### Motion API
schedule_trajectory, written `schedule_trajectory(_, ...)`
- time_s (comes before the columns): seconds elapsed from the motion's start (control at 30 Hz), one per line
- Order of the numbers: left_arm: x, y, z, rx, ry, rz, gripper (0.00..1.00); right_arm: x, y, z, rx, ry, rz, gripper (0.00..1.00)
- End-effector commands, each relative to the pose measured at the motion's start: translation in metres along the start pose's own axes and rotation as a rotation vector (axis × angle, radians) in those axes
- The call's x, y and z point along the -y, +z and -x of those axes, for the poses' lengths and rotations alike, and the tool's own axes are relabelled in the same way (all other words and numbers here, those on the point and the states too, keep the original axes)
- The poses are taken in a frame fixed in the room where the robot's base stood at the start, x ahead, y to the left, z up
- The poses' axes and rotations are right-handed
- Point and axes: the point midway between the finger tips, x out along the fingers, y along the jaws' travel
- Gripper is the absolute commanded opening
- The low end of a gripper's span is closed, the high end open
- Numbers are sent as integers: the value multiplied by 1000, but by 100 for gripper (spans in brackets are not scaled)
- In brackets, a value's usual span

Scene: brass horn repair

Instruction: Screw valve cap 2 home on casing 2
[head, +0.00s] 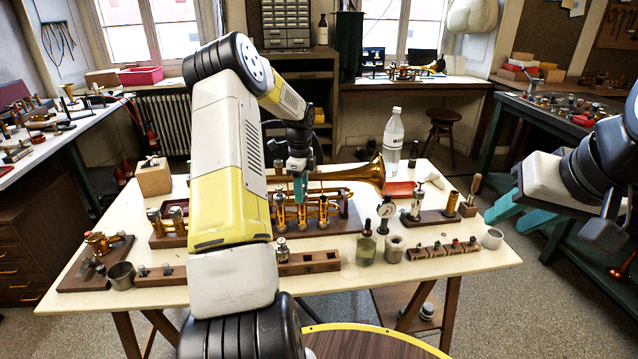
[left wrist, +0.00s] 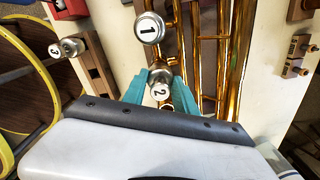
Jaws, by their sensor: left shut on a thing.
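The brass horn (head: 372,173) lies in a wooden holder on the table, with its upright valve casings (head: 323,208) in a row. My left gripper (head: 300,187) is above these casings. In the left wrist view its teal fingers (left wrist: 164,80) are shut on valve cap 2 (left wrist: 161,92), a silver cap marked 2, over the row of casings. Whether its thread is seated is hidden. Cap 1 (left wrist: 150,28), marked 1, sits beside it on the horn. My right gripper (head: 523,215) is open and empty, right of the table.
A wooden block (head: 310,263) stands in front of the horn; a silver piece marked 3 (left wrist: 55,50) is on it. A glass jar (head: 366,250), a dial gauge (head: 386,210) and a clear bottle (head: 393,140) stand to the right. A metal cup (head: 122,275) stands front left.

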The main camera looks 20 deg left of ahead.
Motion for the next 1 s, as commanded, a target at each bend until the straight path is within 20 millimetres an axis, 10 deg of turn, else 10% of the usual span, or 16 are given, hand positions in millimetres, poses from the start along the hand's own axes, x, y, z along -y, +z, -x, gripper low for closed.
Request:
schedule_trajectory(0.3, 0, 0, 0, -2, 1, -387, 0, 0, 0, 0, 0, 0, 0, 36)
schedule_trajectory(0.73, 0, 0, 0, -1, 0, -485, 0, 0, 0, 0, 0, 0, 0, 36)
schedule_trajectory(0.77, 0, 0, 0, -1, 0, -481, 39, 0, 0, 0, 0, 0, 0, 36)
schedule_trajectory(0.8, 0, 0, 0, 0, 0, -479, 47, 0, 0, 0, 0, 0, 0, 36)
schedule_trajectory(1.0, 0, 0, 0, 0, 0, -477, 59, 0, 0, 0, 0, 0, 0, 36)
